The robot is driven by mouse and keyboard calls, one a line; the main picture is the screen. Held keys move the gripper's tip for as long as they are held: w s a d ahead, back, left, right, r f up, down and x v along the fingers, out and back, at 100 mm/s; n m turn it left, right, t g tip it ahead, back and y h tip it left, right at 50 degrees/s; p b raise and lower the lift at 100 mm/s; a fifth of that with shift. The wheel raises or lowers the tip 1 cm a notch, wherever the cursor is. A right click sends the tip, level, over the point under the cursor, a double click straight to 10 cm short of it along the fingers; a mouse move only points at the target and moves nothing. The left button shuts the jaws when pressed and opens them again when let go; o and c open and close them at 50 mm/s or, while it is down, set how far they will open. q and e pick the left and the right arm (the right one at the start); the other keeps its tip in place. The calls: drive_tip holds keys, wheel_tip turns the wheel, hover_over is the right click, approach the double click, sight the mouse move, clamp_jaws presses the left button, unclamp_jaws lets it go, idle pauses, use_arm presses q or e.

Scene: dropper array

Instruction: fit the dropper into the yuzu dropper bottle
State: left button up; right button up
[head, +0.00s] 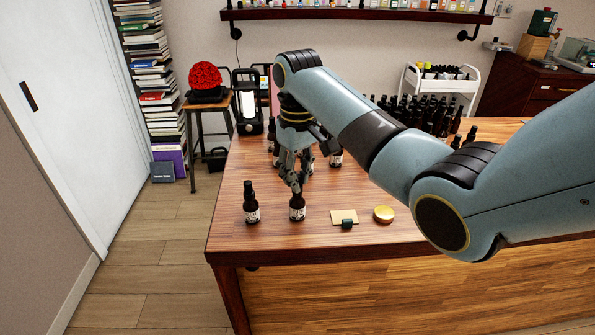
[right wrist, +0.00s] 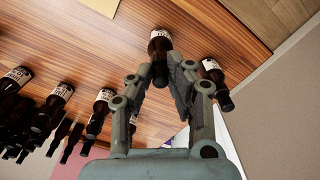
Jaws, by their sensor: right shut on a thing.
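A dark brown bottle with a white label (head: 297,208) stands upright near the table's front left edge. It also shows in the right wrist view (right wrist: 160,44). My right gripper (head: 295,184) is directly above it, pointing down, with its fingers shut on a dark dropper (right wrist: 160,74). The dropper is in line with the bottle's neck. I cannot tell whether it is seated or just above, as the fingers cover the join. The label is too small to read. A similar bottle with a dark top (head: 251,207) stands to the left. My left gripper is not in view.
Several dark bottles stand behind the gripper, and more (head: 425,112) crowd the table's back. A tan card (head: 344,215) with a small dark piece and a round gold tin (head: 384,213) lie to the right. The table's front strip (head: 300,242) is clear.

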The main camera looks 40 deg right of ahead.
drive_tip(key=shift+f, duration=0.45)
drive_tip(key=o, duration=0.8)
drive_tip(key=shift+c, duration=0.2)
drive_tip(key=shift+r, duration=0.1)
